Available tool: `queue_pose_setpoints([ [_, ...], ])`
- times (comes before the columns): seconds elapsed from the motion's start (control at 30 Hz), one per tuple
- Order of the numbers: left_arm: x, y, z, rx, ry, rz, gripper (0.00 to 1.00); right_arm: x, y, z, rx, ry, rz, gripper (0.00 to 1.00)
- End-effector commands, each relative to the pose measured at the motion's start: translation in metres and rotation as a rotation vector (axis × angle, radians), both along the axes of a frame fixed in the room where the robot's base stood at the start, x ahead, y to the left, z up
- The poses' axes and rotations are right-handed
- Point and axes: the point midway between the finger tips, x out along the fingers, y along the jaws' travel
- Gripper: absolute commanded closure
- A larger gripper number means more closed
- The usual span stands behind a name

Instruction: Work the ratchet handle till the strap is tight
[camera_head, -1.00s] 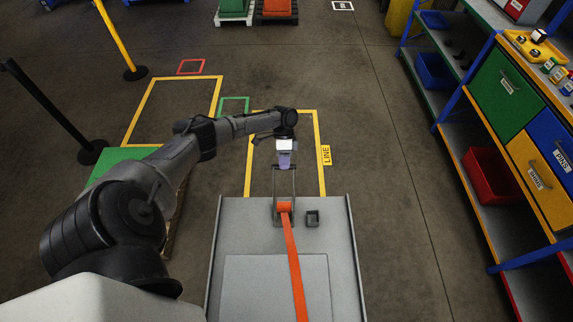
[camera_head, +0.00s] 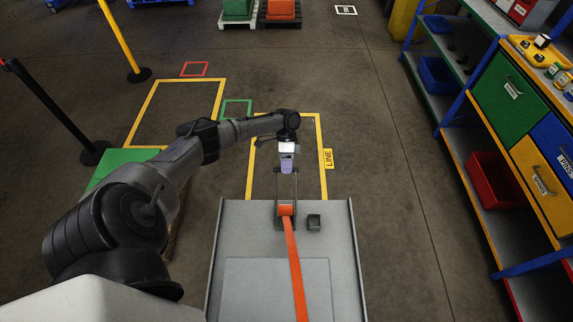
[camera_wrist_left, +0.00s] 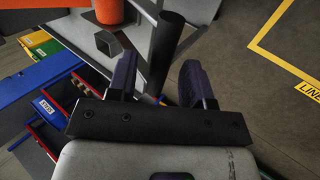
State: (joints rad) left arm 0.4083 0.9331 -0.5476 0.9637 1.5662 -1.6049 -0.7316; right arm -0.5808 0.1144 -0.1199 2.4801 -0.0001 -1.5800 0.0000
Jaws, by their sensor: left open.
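The ratchet handle (camera_head: 296,186) stands up at the far end of the grey bench. Its dark round grip bar (camera_wrist_left: 168,42) shows close up in the left wrist view. The orange strap (camera_head: 294,262) runs from the ratchet's orange-wound spool (camera_head: 286,210) along the bench top toward me. My left gripper (camera_head: 287,166) is at the top of the handle, pointing down. In the wrist view its purple fingers (camera_wrist_left: 158,80) are open, with the grip bar passing between them; whether they touch it I cannot tell. My right gripper is not in view.
A small dark square block (camera_head: 314,222) sits on the bench (camera_head: 235,230) right of the ratchet. A shelf rack (camera_head: 448,125) with bins and drawers stands at the right. Black and yellow posts (camera_head: 120,45) stand at the left. The floor beyond the bench is mostly clear.

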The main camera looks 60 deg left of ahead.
Motion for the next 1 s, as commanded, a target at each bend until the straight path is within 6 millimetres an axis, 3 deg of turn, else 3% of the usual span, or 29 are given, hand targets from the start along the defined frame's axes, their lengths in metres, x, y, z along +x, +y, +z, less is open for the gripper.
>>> queue_pose_setpoints([
  [0.27, 0.003, 0.005, 0.008, 0.001, -0.003, 0.002, 0.54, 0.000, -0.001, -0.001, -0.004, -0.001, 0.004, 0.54],
  [0.8, 0.026, 0.055, 0.088, 0.000, -0.002, 0.003, 0.54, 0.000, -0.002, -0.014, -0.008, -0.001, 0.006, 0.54],
  [1.0, 0.031, 0.066, 0.106, 0.000, -0.002, 0.001, 0.54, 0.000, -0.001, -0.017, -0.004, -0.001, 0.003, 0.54],
])
